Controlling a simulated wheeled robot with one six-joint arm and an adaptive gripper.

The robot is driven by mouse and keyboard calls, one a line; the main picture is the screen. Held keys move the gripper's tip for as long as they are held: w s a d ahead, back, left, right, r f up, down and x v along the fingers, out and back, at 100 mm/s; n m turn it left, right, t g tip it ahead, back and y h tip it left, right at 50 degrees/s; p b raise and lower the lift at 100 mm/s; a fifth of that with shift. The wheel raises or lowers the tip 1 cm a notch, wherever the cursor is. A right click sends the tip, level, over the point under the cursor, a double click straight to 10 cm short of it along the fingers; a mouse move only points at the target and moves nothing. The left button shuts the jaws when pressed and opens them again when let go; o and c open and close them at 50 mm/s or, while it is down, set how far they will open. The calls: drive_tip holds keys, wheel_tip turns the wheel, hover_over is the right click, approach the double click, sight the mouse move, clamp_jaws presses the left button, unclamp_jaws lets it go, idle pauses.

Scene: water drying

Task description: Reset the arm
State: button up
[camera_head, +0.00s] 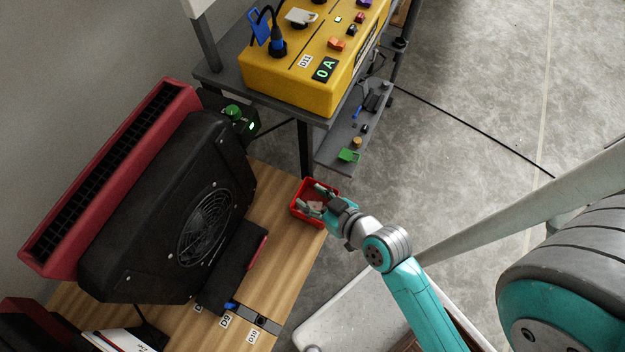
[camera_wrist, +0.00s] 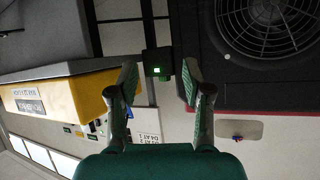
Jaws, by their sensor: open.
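My teal arm (camera_head: 415,300) reaches from the lower right toward the corner of the wooden table. My gripper (camera_head: 312,200) is at its end, over or in front of a small red tray (camera_head: 297,216) in the head view; I cannot tell its height above the tray. In the wrist view my gripper (camera_wrist: 158,85) has its two green fingers spread apart with nothing between them. A black box with a lit green display (camera_wrist: 158,68) shows beyond the fingertips.
A large red and black blower (camera_head: 130,215) fills much of the wooden table (camera_head: 270,185). A yellow power unit (camera_head: 290,85) stands on a grey table behind. A cable (camera_head: 470,125) crosses the concrete floor. A white-topped surface (camera_head: 345,310) lies below my arm.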

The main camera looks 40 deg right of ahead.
idle(0.3)
drive_tip(key=s+r+t, duration=0.1)
drive_tip(key=s+r, duration=0.3)
drive_tip(key=s, duration=0.5)
drive_tip(key=s+r+t+h, duration=0.1)
drive_tip(key=s+r, duration=0.4)
drive_tip(key=s, duration=0.5)
drive_tip(key=shift+s+a+r, duration=0.15)
drive_tip(key=shift+s+r, duration=0.1)
